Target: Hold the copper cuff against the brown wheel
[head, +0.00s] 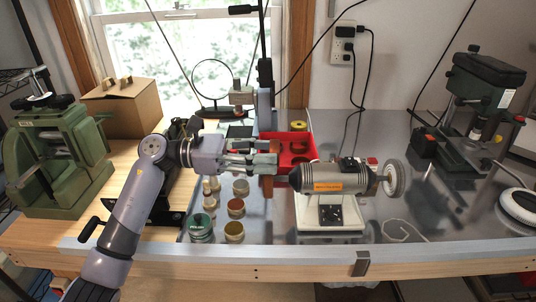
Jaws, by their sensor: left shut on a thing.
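A bench polisher (338,178) with a grey motor body stands on a white base on the metal benchtop. A brown wheel (267,187) sits at its left end, seen nearly edge-on and partly covered by my gripper. My left gripper (268,160) reaches in from the left, level with the wheel's upper part. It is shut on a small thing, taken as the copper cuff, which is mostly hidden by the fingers. I cannot tell whether the cuff touches the wheel. My right gripper is not in view.
A pale wheel (394,178) is on the polisher's right end. A red bin (300,140) stands behind. Several small tins, among them a green one (201,226), stand below my gripper. A green drill press (484,90) is at the right. The front right benchtop is mostly clear.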

